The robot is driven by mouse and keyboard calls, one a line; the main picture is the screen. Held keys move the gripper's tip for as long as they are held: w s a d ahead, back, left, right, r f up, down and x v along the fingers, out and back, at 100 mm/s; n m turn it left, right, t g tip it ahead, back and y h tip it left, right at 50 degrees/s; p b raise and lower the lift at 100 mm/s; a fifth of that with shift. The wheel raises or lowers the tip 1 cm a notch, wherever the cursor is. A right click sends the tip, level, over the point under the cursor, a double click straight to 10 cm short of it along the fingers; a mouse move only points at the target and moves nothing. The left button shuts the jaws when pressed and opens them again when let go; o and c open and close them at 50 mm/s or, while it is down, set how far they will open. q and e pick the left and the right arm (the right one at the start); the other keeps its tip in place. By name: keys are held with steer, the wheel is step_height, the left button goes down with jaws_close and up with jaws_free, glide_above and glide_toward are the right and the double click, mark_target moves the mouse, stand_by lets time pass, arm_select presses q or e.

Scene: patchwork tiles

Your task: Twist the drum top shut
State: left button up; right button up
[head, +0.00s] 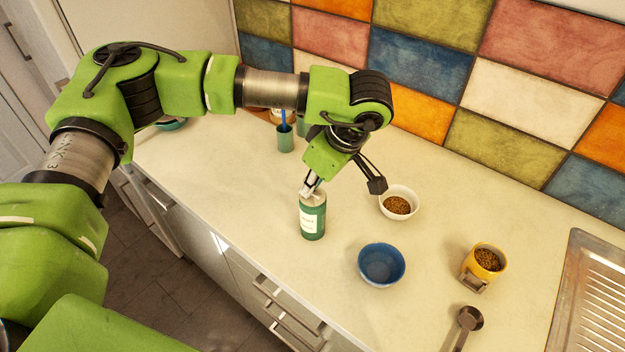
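The drum (313,222) is a small green cylinder with a pale label. It stands upright on the counter, left of the blue bowl. Its pale top (313,198) is partly covered by my gripper. My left gripper (310,190) reaches down from above, with its silvery fingertips at the drum's top. The fingers are small and partly hidden by the wrist, so I cannot tell whether they are closed on the top or just touching it.
A blue bowl (381,266), a white bowl (411,193) of brown bits, a yellow container (468,262) and a dark scoop (469,318) lie to the right. A teal cup (285,140) stands behind. A metal drainboard (592,290) is far right. The counter's front edge is near the drum.

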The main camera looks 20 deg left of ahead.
arm_select(q)
jaws_close()
arm_select(e)
steer(key=shift+d, duration=0.2)
steer(key=shift+d, duration=0.2)
steer(key=shift+f, duration=0.2)
arm_select(q)
steer(key=shift+f+m+b, duration=0.15)
steer(key=shift+m+b, duration=0.15)
steer(key=shift+b, duration=0.25)
steer(key=shift+m+t+h+b, duration=0.4)
steer(key=shift+m+b, duration=0.45)
steer(key=shift+m, duration=0.15)
arm_select(e)
step_height(320, 180, down, 2)
steer(key=shift+a+f, duration=0.1)
steer(key=shift+f, duration=0.15)
steer(key=shift+a, duration=0.1)
